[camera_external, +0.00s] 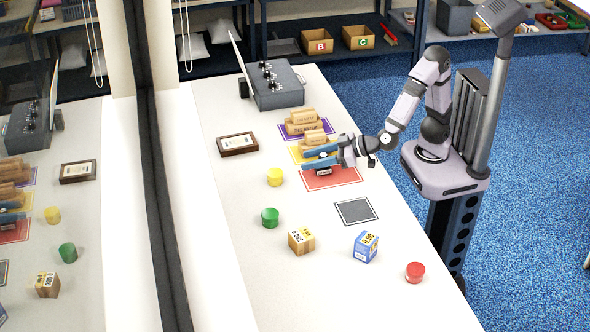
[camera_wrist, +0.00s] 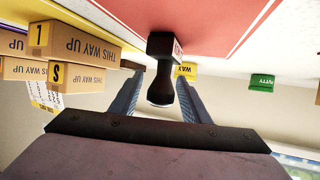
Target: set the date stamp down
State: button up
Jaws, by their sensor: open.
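The date stamp (camera_wrist: 165,48) is dark with a light label on its base and a round-ended handle. In the wrist view, which is upside down, its base appears to rest on the red mat (camera_wrist: 215,18). In the outside view the stamp (camera_external: 324,172) shows partly below my gripper's fingers, over the red mat (camera_external: 335,183). My gripper (camera_external: 321,156) is open. Its two blue fingers stand on either side of the stamp's handle in the wrist view (camera_wrist: 158,92), with gaps visible on both sides.
Cardboard cartons stand close by on the yellow mat (camera_external: 296,152) and purple mat (camera_external: 284,135). A yellow tin (camera_external: 275,177), green tin (camera_external: 270,218), red tin (camera_external: 415,272), brown box (camera_external: 301,241), blue box (camera_external: 366,246) and dark square mat (camera_external: 356,211) are spread over the table.

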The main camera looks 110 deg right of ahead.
jog(key=shift+r, duration=0.15)
jog(key=shift+s+a+r, duration=0.1)
jog(key=shift+r, duration=0.05)
jog(key=p+v, duration=0.3)
jog(key=v, duration=0.7)
jog(key=shift+r, duration=0.1)
jog(key=shift+v, duration=0.85)
jog(key=w+a+r+n+y+p, duration=0.3)
jog(key=w+a+y+p, duration=0.1)
jog(key=a+y+p, duration=0.15)
jog(key=s+d+f+g+p, duration=0.2)
jog(key=s+d+g+p, duration=0.3)
jog(key=s, duration=0.4)
jog(key=s+d+f+n+g+p, duration=0.1)
jog(key=s+d+f+g+p, duration=0.1)
jog(key=s+d+g+p, duration=0.3)
jog(key=s+d+g, duration=0.2)
jog(key=s+d, duration=0.1)
jog(key=s, duration=0.1)
jog(key=shift+d+n+g, duration=0.3)
jog(key=shift+d, duration=0.05)
